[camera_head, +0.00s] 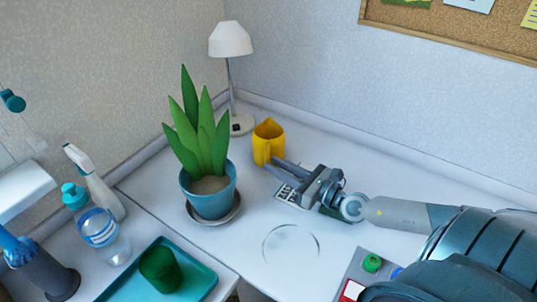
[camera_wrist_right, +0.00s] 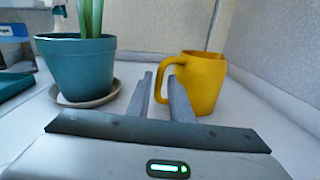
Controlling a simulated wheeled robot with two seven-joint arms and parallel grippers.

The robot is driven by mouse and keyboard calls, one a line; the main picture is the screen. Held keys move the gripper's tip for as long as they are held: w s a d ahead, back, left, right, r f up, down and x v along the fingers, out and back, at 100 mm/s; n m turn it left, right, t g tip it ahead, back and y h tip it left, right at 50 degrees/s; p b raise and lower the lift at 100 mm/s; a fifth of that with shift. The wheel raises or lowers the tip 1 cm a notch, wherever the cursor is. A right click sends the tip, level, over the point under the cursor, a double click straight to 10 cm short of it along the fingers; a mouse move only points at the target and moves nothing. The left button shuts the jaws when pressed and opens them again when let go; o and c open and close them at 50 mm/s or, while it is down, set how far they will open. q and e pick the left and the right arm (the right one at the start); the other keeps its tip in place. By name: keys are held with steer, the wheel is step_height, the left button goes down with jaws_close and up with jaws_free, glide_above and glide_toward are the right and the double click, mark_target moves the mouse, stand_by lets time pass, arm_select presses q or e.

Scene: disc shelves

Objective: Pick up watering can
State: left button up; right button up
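The yellow watering can (camera_head: 268,141) stands upright on the white desk, right of the potted plant. It also shows in the right wrist view (camera_wrist_right: 203,84), with its loop handle (camera_wrist_right: 161,66) facing left toward my fingers. My right gripper (camera_head: 273,165) reaches in from the right, low over the desk, with its fingers pointing at the can. In the right wrist view its two fingers (camera_wrist_right: 160,76) are apart, with the handle showing near and between their tips. I cannot tell whether they touch it. My left gripper is not in view.
A plant in a blue pot (camera_head: 208,196) stands on a saucer left of my right gripper. A white lamp (camera_head: 231,42) is behind. A clear round disc (camera_head: 291,244) lies in front. A bottle (camera_head: 99,229), spray bottle (camera_head: 95,183) and teal tray (camera_head: 200,278) holding a green cup (camera_head: 160,268) are left.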

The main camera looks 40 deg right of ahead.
mark_target(266, 159)
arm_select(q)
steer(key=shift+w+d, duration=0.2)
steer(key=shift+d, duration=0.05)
arm_select(e)
steer(key=shift+r+x, duration=0.2)
steer(key=shift+x, duration=0.65)
steer(key=shift+w+a+r+p, duration=0.15)
steer(key=shift+w+p, duration=0.25)
steer(key=shift+p, duration=0.05)
steer(key=p+x, duration=0.1)
steer(key=x, duration=0.2)
steer(key=shift+w, duration=0.25)
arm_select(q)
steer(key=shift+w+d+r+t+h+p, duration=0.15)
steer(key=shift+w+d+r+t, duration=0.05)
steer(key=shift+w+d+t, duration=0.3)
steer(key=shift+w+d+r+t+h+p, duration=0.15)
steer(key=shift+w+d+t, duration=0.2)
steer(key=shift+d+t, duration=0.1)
arm_select(e)
steer(key=shift+w+a, duration=0.3)
steer(key=shift+w, duration=0.35)
jaws_close()
